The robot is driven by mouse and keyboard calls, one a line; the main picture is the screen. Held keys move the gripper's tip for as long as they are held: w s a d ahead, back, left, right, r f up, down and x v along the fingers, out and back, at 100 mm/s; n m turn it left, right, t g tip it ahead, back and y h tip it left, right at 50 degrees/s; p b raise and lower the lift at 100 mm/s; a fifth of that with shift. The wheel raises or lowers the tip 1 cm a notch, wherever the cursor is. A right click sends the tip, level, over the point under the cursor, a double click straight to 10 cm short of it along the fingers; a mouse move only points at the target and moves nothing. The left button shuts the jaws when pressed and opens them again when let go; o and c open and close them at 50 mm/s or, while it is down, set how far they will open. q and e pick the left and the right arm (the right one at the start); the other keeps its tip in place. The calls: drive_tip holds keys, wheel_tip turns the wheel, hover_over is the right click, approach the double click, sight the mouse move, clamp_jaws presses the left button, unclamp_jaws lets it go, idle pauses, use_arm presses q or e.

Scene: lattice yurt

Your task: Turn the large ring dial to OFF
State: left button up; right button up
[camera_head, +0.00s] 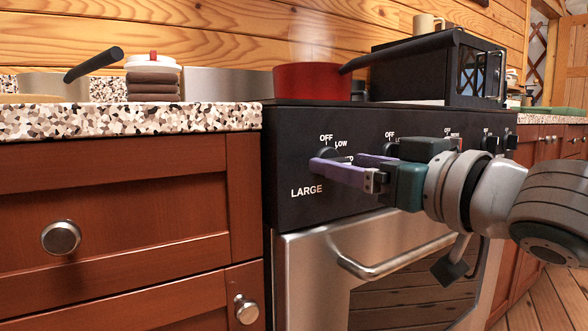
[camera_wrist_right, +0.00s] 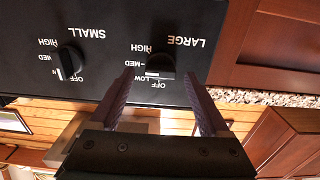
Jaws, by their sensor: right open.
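The large ring dial (camera_head: 328,153) is a round black knob on the dark stove panel, above the white word LARGE. In the right wrist view the dial (camera_wrist_right: 161,64) appears upside down, with OFF, LOW, MED and HIGH printed around it. A white mark shows on its edge near LOW and OFF; I cannot tell its exact setting. My right gripper (camera_head: 320,163) is open, its purple fingers reaching to the dial. In the wrist view the right gripper's fingers (camera_wrist_right: 159,76) stand on either side of the dial. Contact is unclear. My left gripper is not in view.
A small dial (camera_wrist_right: 70,61) sits beside the large one, with more knobs (camera_head: 489,141) farther right. A red pan (camera_head: 308,80) stands on the stove above. The oven handle (camera_head: 390,262) juts out below. Wooden drawers (camera_head: 120,200) are at left.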

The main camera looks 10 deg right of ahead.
drive_tip(key=shift+w+a, duration=0.15)
drive_tip(key=shift+w, duration=0.15)
drive_tip(key=shift+c, duration=0.2)
clamp_jaws()
idle(0.3)
